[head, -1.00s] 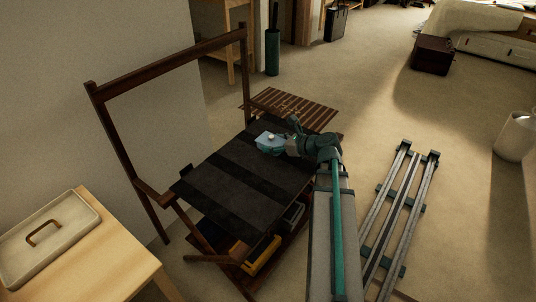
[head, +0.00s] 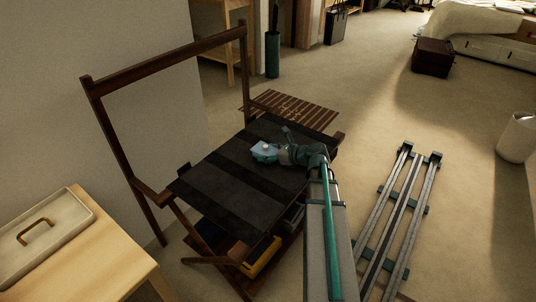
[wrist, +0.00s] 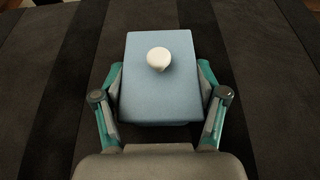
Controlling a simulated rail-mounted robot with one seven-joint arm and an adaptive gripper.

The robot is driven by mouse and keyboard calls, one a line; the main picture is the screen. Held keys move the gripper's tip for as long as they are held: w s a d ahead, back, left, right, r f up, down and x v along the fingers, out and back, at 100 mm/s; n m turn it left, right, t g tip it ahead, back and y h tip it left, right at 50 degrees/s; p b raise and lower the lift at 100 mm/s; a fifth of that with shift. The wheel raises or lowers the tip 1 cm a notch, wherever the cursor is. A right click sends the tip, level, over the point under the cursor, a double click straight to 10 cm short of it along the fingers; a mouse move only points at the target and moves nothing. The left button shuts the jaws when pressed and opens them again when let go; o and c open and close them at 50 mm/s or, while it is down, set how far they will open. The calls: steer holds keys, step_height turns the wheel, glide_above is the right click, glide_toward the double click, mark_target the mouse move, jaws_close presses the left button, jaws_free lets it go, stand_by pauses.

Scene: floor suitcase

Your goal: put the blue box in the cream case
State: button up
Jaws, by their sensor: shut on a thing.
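The blue box (wrist: 158,95) is a light blue block with a round white knob on top. In the head view the box (head: 262,147) is small and partly covered by my gripper, over the dark striped seat of a folding chair. My gripper (wrist: 161,105) is shut on the box, one finger against each side. I cannot tell whether the box touches the seat. The cream case (head: 62,232) is at the far left of the head view, flat on a wooden table, with a brown handle across its top. The picture's edge cuts off part of it.
The chair's dark wooden frame (head: 105,125) rises behind the seat (head: 225,193), on the wall side. A gap separates the chair from the table (head: 105,262). A yellow item (head: 262,258) sits under the seat. Rails (head: 393,230) lie on the floor at right.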

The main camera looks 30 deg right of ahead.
steer(key=shift+f, duration=0.15)
steer(key=o, duration=1.1)
steer(key=shift+o, duration=0.2)
steer(key=shift+s+r, duration=0.15)
steer(key=shift+r, duration=0.15)
steer(key=p+v, duration=0.3)
steer(key=v, duration=0.7)
steer(key=shift+d+p, duration=0.1)
steer(key=shift+p, duration=0.2)
steer(key=shift+o, duration=0.3)
steer(key=shift+v, duration=0.8)
